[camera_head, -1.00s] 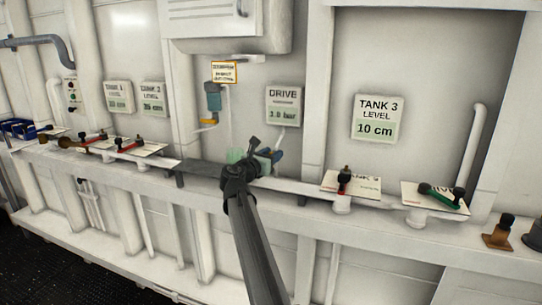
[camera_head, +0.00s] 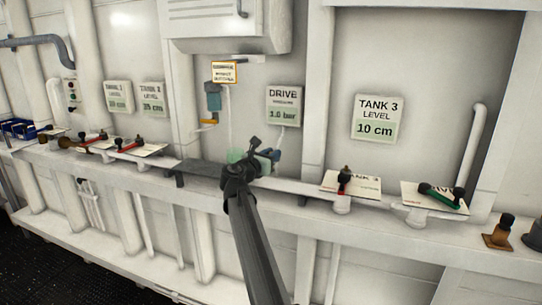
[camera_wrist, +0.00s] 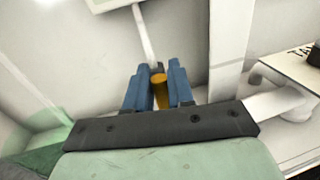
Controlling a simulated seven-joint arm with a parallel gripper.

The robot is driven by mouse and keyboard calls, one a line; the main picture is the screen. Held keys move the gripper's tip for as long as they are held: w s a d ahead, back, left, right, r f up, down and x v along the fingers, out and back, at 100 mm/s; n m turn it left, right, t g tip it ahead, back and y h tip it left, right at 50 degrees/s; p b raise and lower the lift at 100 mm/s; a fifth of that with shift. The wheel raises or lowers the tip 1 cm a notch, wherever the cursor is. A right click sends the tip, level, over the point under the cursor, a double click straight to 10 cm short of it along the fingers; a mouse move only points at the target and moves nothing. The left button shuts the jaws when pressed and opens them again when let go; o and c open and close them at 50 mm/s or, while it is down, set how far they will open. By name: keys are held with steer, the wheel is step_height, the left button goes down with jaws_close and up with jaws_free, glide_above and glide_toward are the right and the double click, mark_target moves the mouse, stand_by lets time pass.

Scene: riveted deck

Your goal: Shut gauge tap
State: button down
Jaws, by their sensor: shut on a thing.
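My gripper (camera_head: 268,158) is at the pipe rail below the drive pressure display (camera_head: 284,106), mostly hidden behind my own arm in the head view. In the wrist view its two blue fingers (camera_wrist: 158,88) are shut on an orange handle (camera_wrist: 160,92), which stands between them. A thin pale pipe (camera_wrist: 144,35) runs up from behind the handle to the underside of a panel. The tap's body is hidden by my gripper, and I cannot tell its angle. The display seems to read 1.0 bar.
Red-handled valves (camera_head: 130,145) sit on the rail to the left. A blue unit (camera_head: 213,98) with an orange lever hangs on the wall. The Tank 3 display (camera_head: 378,119) reads 10 cm.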

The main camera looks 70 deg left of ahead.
steer(key=m, duration=0.3)
steer(key=d+m+g, duration=0.1)
steer(key=shift+w+f+m, duration=0.2)
steer(key=shift+w+m, duration=0.2)
steer(key=m, duration=0.2)
steer(key=m+g, duration=0.1)
steer(key=m, duration=0.1)
steer(key=shift+w+d+f, duration=0.25)
steer(key=shift+w+f, duration=0.05)
steer(key=m, duration=0.1)
steer(key=m+g, duration=0.1)
steer(key=m, duration=0.1)
steer(key=shift+w+d+f, duration=0.1)
steer(key=shift+f, duration=0.25)
steer(key=shift+w+f+m+g+y, duration=0.1)
steer(key=shift+f+m+g+y, duration=0.15)
steer(key=shift+m, duration=0.65)
steer(key=shift+f+m+g+y, duration=0.15)
steer(key=shift+f+m+y, duration=0.15)
steer(key=shift+m, duration=0.6)
steer(key=c, duration=1.2)
jaws_free()
steer(key=shift+o, duration=0.2)
